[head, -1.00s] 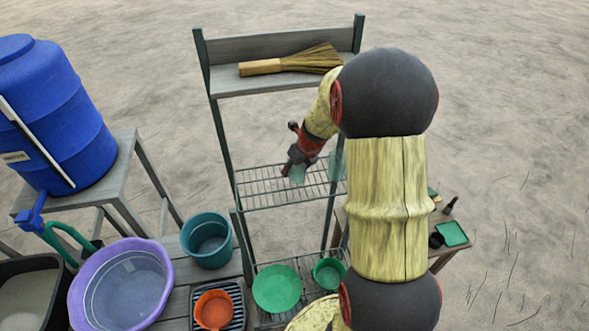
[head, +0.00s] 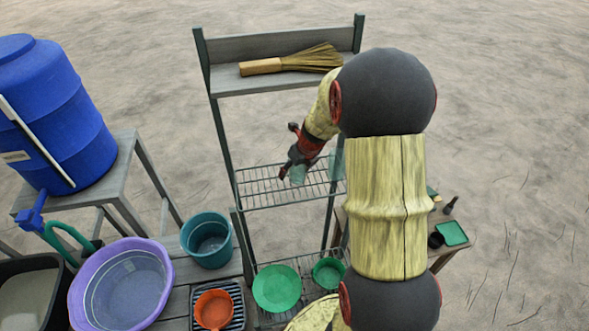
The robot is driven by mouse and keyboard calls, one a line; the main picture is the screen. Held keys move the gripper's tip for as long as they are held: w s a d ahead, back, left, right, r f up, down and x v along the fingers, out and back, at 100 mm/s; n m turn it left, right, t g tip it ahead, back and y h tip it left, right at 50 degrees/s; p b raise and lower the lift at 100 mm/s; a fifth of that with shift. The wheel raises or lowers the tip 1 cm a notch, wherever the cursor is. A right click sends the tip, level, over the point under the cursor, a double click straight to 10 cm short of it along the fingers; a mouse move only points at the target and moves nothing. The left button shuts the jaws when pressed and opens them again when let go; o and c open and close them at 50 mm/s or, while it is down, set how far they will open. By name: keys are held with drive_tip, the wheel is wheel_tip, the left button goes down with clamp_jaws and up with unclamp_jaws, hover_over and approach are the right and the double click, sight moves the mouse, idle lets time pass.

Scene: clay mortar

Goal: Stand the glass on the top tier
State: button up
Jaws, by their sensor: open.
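A pale, see-through glass (head: 298,175) is at the upper wire tier (head: 262,197) of the rack, by the fingers of my gripper (head: 290,170). My gripper is open and angles down to the left over this tier. Its dark fingers are beside the glass and partly cover it; I cannot tell whether they touch it. The glass looks about upright and seems to rest on the wires, though its base is hard to make out. A second pale, see-through glass (head: 338,165) shows at the right end of the same tier, partly hidden by my arm.
A straw broom (head: 290,62) lies on the wooden shelf above. The lower wire tier (head: 310,264) holds a green plate (head: 277,288) and a green bowl (head: 329,271). A teal bucket (head: 207,240) and purple basin (head: 122,290) stand left. The upper tier's left end is clear.

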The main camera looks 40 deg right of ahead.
sight(302, 177)
drive_tip(key=shift+r, duration=0.45)
drive_tip(key=v, duration=1.1)
drive_tip(key=shift+s+a+r, duration=0.1)
drive_tip(key=shift+s+r, duration=0.05)
drive_tip(key=shift+r, duration=0.05)
drive_tip(key=s+a+r+n, duration=0.4)
drive_tip(key=a+r+n, duration=0.1)
drive_tip(key=a+n, duration=0.35)
drive_tip(key=s+a+r+n, duration=0.3)
drive_tip(key=a+r+n, duration=0.1)
drive_tip(key=a+n, duration=0.5)
drive_tip(key=s+a+r+n, duration=0.1)
drive_tip(key=s+a+n, duration=0.2)
drive_tip(key=s+n, duration=0.3)
drive_tip(key=s+a+r+n+t, duration=0.1)
drive_tip(key=s+a+n, duration=0.3)
drive_tip(key=n, duration=0.9)
drive_tip(key=shift+s+a+r, duration=0.2)
drive_tip(key=shift+s+r, duration=0.25)
drive_tip(key=shift+s, duration=0.75)
drive_tip(key=shift+f, duration=0.1)
